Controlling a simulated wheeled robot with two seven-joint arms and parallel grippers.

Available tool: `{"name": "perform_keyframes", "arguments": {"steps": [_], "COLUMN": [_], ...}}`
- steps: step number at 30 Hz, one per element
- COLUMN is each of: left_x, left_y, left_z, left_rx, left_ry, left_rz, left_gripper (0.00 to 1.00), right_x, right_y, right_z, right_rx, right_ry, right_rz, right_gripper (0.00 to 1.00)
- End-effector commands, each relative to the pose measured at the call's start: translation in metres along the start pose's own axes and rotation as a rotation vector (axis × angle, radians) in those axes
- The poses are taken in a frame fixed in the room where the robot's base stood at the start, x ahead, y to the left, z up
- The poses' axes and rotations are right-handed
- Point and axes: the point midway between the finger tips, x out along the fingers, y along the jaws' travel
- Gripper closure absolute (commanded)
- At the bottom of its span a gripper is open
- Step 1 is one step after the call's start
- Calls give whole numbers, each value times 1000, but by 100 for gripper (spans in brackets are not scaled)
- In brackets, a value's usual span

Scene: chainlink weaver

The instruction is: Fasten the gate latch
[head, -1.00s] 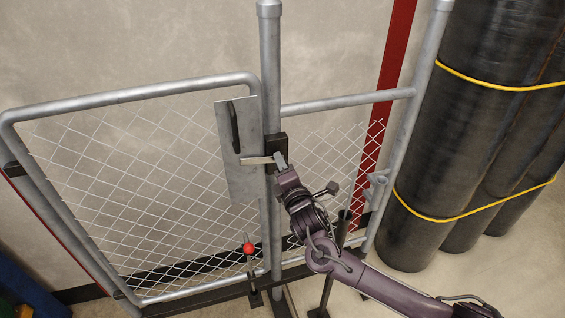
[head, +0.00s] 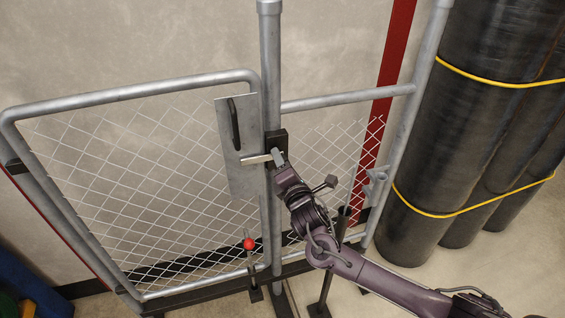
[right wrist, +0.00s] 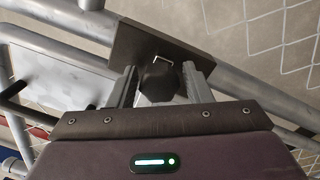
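The gate (head: 128,97) is a grey tube frame with wire mesh at the left, its free side close to the upright post (head: 270,60). A metal plate (head: 228,120) with a black handle sits on the gate's free edge. The silver latch bar (head: 256,159) lies nearly level between this plate and a dark block (head: 277,140) on the post. My right gripper (head: 279,158) is at the block. In the right wrist view, its fingers sit closely on both sides of a black latch knob (right wrist: 158,82) and appear shut on it. My left gripper is out of view.
A fixed mesh panel (head: 325,150) stands right of the post. Black rolls (head: 450,130) with yellow straps stand farther right. A red-knobbed lever (head: 249,244) rises from the base below the gate, with a dark upright tube (head: 343,220) to its right.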

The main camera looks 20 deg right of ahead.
Motion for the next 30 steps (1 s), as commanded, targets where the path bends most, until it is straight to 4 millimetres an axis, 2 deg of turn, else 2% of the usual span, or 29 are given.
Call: {"name": "perform_keyframes", "arguments": {"steps": [11,14,24,30], "left_x": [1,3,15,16], "left_y": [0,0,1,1], "left_z": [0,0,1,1], "left_rx": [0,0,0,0], "left_ry": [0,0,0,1], "left_rz": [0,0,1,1], "left_gripper": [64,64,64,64], "right_x": [-2,-12,-66,-78], "right_y": [0,-2,-2,0], "right_z": [0,-1,-1,0], "right_rx": [2,2,2,1], "right_ry": [0,1,1,0], "right_rz": [0,0,0,0], "right_gripper": [46,46,46,46]}}
